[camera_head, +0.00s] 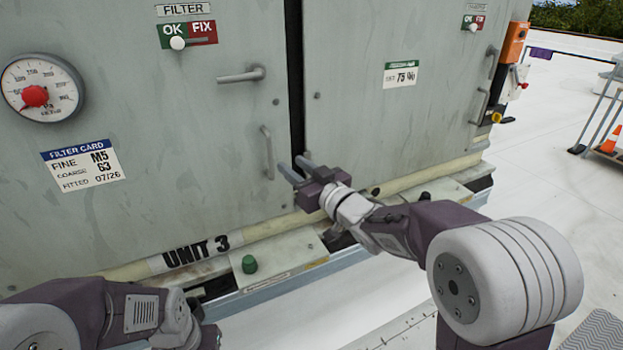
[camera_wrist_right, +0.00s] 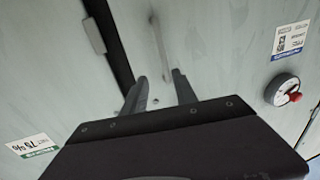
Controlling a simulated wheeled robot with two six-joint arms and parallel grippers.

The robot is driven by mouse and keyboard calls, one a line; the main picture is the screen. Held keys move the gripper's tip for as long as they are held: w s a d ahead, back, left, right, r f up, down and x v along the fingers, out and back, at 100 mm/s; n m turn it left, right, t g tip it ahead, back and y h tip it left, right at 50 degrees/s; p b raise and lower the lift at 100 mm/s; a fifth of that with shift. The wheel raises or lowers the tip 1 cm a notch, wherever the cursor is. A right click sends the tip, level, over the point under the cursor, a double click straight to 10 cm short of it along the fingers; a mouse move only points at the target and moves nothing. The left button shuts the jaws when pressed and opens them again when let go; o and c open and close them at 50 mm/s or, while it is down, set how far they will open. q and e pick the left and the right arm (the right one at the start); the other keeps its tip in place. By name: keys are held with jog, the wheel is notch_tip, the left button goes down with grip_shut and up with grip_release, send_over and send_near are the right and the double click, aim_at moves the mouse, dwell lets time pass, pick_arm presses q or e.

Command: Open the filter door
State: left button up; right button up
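The filter door (camera_head: 150,130) is the grey left panel under the FILTER label, and it looks shut beside a dark vertical gap. It has a horizontal lever handle (camera_head: 243,75) and, lower down, an upright pull handle (camera_head: 267,152). My right gripper (camera_head: 292,168) is at the gap, just right of the pull handle's lower end. In the right wrist view its two fingers (camera_wrist_right: 159,90) are apart with nothing clearly between them; a thin upright bar, apparently the pull handle (camera_wrist_right: 160,40), lies beyond the tips. My left arm is at the bottom left; its gripper's fingers cannot be made out.
A gauge (camera_head: 41,88) and filter card (camera_head: 83,163) are on the door, below and left of the OK/FIX slider (camera_head: 178,43). A neighbouring panel (camera_head: 370,120) is right of the gap. A ledge with a green knob (camera_head: 249,264) runs below.

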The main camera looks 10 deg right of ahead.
aim_at(272, 159)
jog(key=x, duration=0.3)
jog(key=f+x, duration=0.1)
jog(key=x, duration=0.2)
jog(key=a+x, duration=0.1)
jog(key=x, duration=0.2)
jog(key=shift+w+a+f, duration=0.1)
jog(key=shift+a+f, duration=0.1)
jog(key=shift+f, duration=0.15)
grip_shut()
dwell(1.1)
